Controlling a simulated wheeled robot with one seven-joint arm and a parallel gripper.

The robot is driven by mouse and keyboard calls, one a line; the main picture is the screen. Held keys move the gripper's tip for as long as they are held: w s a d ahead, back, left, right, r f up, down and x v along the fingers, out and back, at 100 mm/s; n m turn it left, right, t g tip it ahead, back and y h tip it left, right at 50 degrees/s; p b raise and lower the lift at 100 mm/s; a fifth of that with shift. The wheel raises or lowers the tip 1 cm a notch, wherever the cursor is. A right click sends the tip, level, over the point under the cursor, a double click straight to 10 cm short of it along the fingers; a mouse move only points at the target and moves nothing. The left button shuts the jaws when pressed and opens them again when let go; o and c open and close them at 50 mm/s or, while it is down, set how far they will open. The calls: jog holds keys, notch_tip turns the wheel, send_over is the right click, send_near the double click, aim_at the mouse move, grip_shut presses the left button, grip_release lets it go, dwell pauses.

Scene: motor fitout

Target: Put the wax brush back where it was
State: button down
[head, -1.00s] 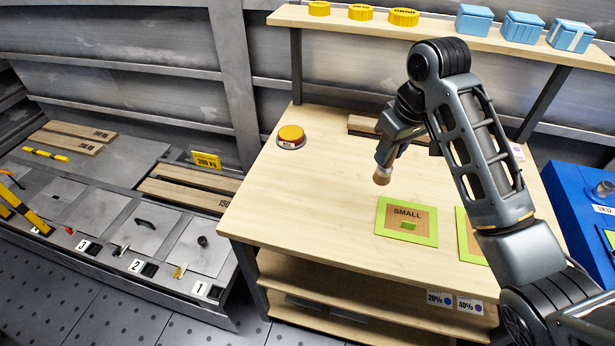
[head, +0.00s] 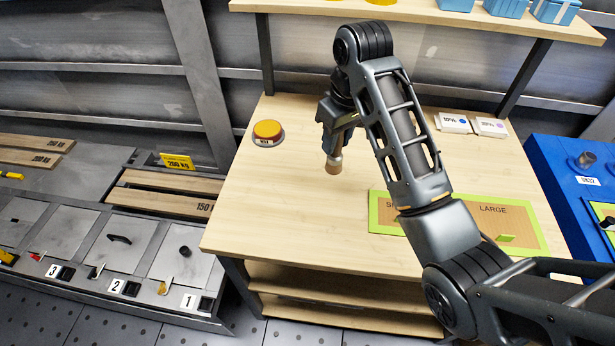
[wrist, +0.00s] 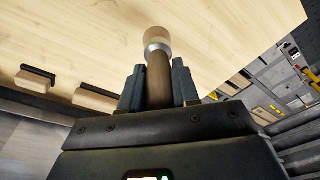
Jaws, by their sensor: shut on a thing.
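My gripper (head: 336,140) is over the back middle of the wooden table (head: 290,210), pointing down. It is shut on the wax brush, whose pale tip (head: 334,164) points down toward the tabletop. I cannot tell whether the tip touches it. In the wrist view the brush's brown wooden handle (wrist: 159,82) is between the two fingers (wrist: 158,92), with a metal ring and a tan end beyond them. The upper handle is hidden in the gripper. I cannot make out an empty holder for the brush.
A yellow button (head: 267,130) stands left of my gripper. Green-edged cards (head: 492,222) lie at right, partly behind my arm. Two small white boxes (head: 453,123) stand at the back right. Two wooden blocks (wrist: 35,80) show in the wrist view. The table's front left is clear.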

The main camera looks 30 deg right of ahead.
jog(key=shift+a+f+b, duration=0.4)
jog(key=shift+a+f, duration=0.15)
jog(key=shift+a, duration=0.35)
jog(key=shift+s+a+f+p, duration=0.1)
jog(key=shift+a+f+p, duration=0.05)
jog(key=shift+a+f, duration=0.9)
jog(key=shift+s+a+f+p, duration=0.15)
jog(key=shift+a+f, duration=0.5)
jog(key=shift+f, duration=0.65)
jog(key=shift+s+a+f+p, duration=0.1)
jog(key=shift+a+f, duration=0.75)
jog(key=shift+f, duration=0.35)
jog(key=shift+f, duration=0.1)
jog(key=c, duration=0.8)
grip_release()
